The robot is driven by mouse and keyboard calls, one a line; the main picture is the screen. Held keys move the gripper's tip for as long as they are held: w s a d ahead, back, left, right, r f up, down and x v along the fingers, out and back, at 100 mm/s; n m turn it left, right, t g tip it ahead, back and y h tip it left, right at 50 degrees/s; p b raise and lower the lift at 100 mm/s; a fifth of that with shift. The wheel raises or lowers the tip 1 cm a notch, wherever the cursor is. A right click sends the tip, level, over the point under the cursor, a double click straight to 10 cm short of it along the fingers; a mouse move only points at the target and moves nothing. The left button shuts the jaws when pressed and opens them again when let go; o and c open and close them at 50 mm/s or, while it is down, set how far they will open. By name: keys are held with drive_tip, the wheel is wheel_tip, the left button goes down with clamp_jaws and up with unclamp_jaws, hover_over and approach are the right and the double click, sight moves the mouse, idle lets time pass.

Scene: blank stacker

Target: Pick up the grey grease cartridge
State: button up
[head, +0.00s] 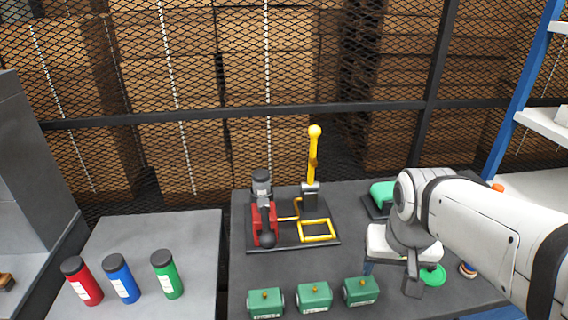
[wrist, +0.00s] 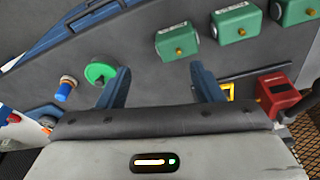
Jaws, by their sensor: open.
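A grey cartridge (head: 261,188) with a dark cap stands upright at the red part of a fixture (head: 290,246) on the dark table. I cannot tell from here how it is seated. Red (head: 83,283), blue (head: 122,280) and green (head: 167,276) cartridges stand on the lighter table at the left. My gripper (head: 391,280) is over the right part of the dark table, well to the right of the grey cartridge. In the wrist view my gripper (wrist: 162,85) is open, with only bare table showing between its fingers. The grey cartridge is not clearly seen there.
Green boxes (head: 314,297) line the front of the dark table. A yellow lever (head: 313,157) rises from the fixture beside the grey cartridge. A green round piece (wrist: 100,72) and a blue-and-orange piece (wrist: 67,88) lie near my gripper. A mesh fence (head: 300,85) stands behind.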

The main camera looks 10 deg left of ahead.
drive_tip(key=shift+o, duration=1)
drive_tip(key=w+a+r+p, duration=0.1)
drive_tip(key=w+a+r, duration=0.2)
drive_tip(key=w, duration=0.5)
drive_tip(key=shift+w+a+r+m, duration=0.25)
drive_tip(key=shift+a+r+m, duration=0.15)
drive_tip(key=shift+a, duration=0.35)
drive_tip(key=m+t+h+p, duration=0.1)
drive_tip(key=m+h+p, duration=0.1)
drive_tip(key=m+p, duration=0.1)
hover_over(259, 174)
drive_tip(key=s+a, duration=0.1)
drive_tip(key=s, duration=0.1)
drive_tip(key=shift+w, duration=0.1)
drive_tip(key=shift+m, duration=0.3)
drive_tip(key=p+x, duration=0.2)
drive_tip(key=x, duration=0.5)
drive_tip(key=shift+w+f, duration=0.15)
drive_tip(key=shift+f, duration=0.2)
drive_tip(key=shift+y, duration=0.3)
drive_tip(key=shift+c, duration=0.2)
drive_tip(key=c, duration=1.3)
drive_tip(key=shift+r, duration=0.15)
